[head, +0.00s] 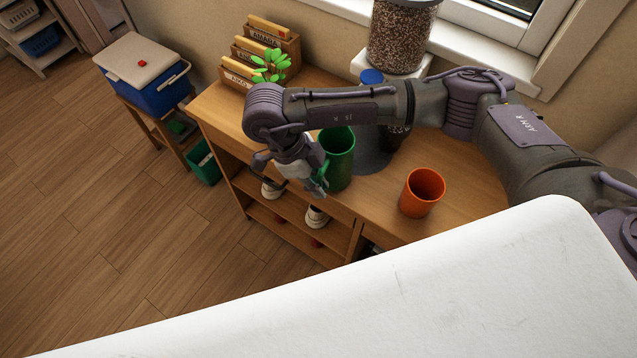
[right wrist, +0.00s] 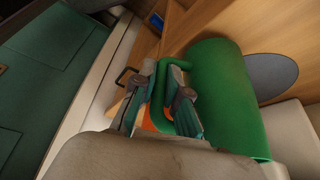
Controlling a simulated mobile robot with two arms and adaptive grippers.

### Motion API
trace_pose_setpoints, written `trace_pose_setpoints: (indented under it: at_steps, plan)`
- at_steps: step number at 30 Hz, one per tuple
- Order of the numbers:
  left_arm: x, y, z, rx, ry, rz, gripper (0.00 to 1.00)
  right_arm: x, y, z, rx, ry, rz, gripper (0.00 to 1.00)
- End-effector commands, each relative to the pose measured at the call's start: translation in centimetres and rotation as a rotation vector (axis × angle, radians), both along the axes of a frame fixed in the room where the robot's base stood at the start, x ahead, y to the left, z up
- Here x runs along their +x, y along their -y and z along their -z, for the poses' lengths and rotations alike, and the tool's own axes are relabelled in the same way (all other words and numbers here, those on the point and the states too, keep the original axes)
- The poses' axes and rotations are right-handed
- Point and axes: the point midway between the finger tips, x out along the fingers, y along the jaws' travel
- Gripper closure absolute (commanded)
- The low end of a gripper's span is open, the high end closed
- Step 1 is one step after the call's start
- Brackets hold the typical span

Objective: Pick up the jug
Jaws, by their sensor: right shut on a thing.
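The jug is a tall green vessel (head: 341,152) with a side handle, near the front edge of the wooden counter in the head view. It also fills the right part of the right wrist view (right wrist: 226,95). My right gripper (head: 319,182) is at the jug's left side. In the right wrist view its two fingers (right wrist: 170,105) are closed on the green handle, which passes between them. The jug looks upright; I cannot tell whether its base touches the counter. My left gripper is not in view.
An orange cup (head: 422,192) stands on the counter (head: 463,215) right of the jug. A blue cooler (head: 146,75) sits left; the floor in front is clear.

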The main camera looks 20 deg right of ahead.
Motion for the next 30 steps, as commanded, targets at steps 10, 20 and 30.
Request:
trace_pose_setpoints:
  at_steps: [10,20,30]
  plan:
    - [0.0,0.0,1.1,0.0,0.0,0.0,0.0,-0.4,0.4,-3.2,-0.001,0.002,-0.002,1.0]
    - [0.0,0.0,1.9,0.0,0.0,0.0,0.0,-3.8,2.6,-5.6,0.0,0.003,-0.002,1.0]
    - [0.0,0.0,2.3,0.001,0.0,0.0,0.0,-6.8,4.5,-7.9,-0.002,0.003,-0.002,1.0]
